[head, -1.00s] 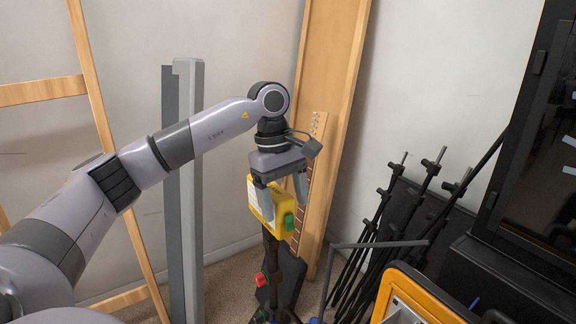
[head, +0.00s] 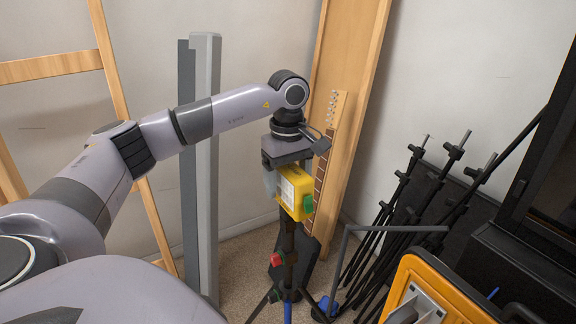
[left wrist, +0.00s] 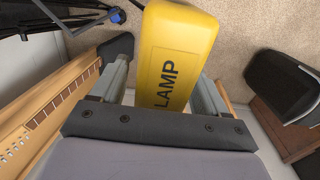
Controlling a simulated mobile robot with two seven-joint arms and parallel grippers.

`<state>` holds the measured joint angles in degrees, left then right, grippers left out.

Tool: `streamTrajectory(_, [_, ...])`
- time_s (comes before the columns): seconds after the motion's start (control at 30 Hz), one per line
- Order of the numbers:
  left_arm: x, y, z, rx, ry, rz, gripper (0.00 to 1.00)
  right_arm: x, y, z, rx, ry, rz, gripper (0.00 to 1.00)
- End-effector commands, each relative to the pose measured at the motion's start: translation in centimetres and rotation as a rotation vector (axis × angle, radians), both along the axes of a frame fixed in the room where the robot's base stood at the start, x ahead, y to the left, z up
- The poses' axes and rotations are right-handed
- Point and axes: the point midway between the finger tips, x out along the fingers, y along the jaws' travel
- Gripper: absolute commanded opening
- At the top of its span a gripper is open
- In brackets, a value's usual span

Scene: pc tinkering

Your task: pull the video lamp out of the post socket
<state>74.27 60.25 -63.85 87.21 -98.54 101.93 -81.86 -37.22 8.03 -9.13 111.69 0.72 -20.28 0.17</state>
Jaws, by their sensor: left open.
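The video lamp (head: 298,192) is a yellow box with a pale front and a green part at its right side. It stands at the top of a dark post (head: 288,240) in the head view. I cannot see how deep it sits in the socket. My left gripper (head: 289,178) points down over the lamp and is open, with a finger on either side of it. In the left wrist view the lamp (left wrist: 175,55), marked LAMP, lies between the two fingers (left wrist: 163,88). The far finger is mostly hidden in the head view. My right gripper is not in view.
A guitar (head: 322,165) leans on a wooden board (head: 350,95) close behind the lamp. Several black stands (head: 410,205) lean at the right. An orange case (head: 435,280) is at the lower right. A grey post (head: 207,150) and a wooden ladder (head: 112,70) stand left.

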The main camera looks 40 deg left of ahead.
Motion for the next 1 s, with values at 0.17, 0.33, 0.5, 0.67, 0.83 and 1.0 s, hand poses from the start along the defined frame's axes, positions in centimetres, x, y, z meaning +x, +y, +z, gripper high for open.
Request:
streamTrajectory(0.17, [-0.02, 0.01, -0.4, 0.0, 0.0, 0.0, 0.74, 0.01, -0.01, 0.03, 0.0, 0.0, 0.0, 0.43])
streamTrajectory(0.33, [-0.02, 0.01, -0.38, 0.0, 0.0, 0.0, 0.68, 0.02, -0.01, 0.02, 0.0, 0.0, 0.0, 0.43])
streamTrajectory(0.5, [-0.01, 0.0, -0.36, 0.0, 0.0, 0.0, 0.13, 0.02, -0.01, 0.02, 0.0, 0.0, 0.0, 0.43])
streamTrajectory(0.67, [0.02, -0.01, -0.26, -0.001, -0.003, 0.0, 0.04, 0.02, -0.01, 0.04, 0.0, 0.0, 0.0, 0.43])
streamTrajectory(0.83, [0.02, -0.01, -0.18, -0.001, -0.003, 0.0, 0.04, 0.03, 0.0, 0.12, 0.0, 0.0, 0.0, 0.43])
streamTrajectory(1.0, [0.02, -0.01, 0.21, -0.002, -0.003, 0.0, 0.04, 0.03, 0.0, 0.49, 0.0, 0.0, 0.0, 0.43])
